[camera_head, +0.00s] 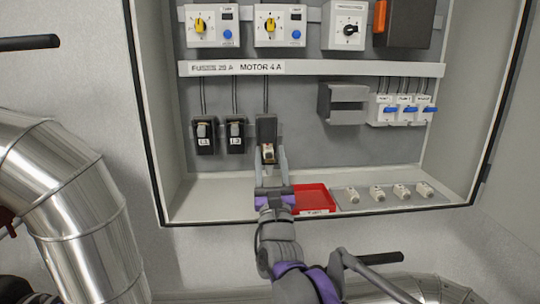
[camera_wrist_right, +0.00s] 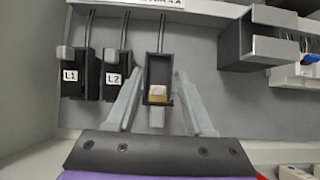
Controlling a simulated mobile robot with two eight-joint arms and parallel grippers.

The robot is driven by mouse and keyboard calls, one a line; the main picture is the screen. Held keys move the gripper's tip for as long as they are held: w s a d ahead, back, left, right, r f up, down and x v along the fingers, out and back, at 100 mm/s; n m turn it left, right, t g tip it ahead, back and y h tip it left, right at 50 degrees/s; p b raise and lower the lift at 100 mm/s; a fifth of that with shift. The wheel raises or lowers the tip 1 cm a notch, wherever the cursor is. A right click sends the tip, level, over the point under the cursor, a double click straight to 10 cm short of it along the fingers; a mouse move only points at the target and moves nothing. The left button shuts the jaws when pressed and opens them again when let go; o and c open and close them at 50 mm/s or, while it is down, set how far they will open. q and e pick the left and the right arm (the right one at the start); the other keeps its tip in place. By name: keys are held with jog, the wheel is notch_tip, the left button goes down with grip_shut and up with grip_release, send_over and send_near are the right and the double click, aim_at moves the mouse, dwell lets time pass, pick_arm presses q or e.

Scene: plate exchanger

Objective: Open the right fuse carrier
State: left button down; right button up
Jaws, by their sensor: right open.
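The right fuse carrier (camera_head: 267,130) is the third dark holder in the row, right of the L1 carrier (camera_head: 204,135) and the L2 carrier (camera_head: 235,134). It looks tipped outward, with a pale fuse with a tan end (camera_wrist_right: 159,93) showing inside and a grey tab (camera_wrist_right: 157,117) below. The L1 and L2 carriers look upright, with their grey tabs in front near the top. My right gripper (camera_head: 270,168) is open, its fingers apart on either side of the right carrier's lower end. Contact cannot be told. My left gripper is not in view.
A red tray (camera_head: 314,190) lies on the cabinet floor just right of my gripper, with several pale fuses (camera_head: 377,194) beyond it. A grey open box (camera_head: 343,103) and blue-levered breakers (camera_head: 404,109) are to the right. A labelled rail (camera_head: 350,68) runs above.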

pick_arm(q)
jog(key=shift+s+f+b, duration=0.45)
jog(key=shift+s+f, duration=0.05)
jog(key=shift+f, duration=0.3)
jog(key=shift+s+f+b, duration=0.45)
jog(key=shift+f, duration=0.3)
pick_arm(e)
jog(key=v, duration=1)
jog(key=shift+r, duration=0.1)
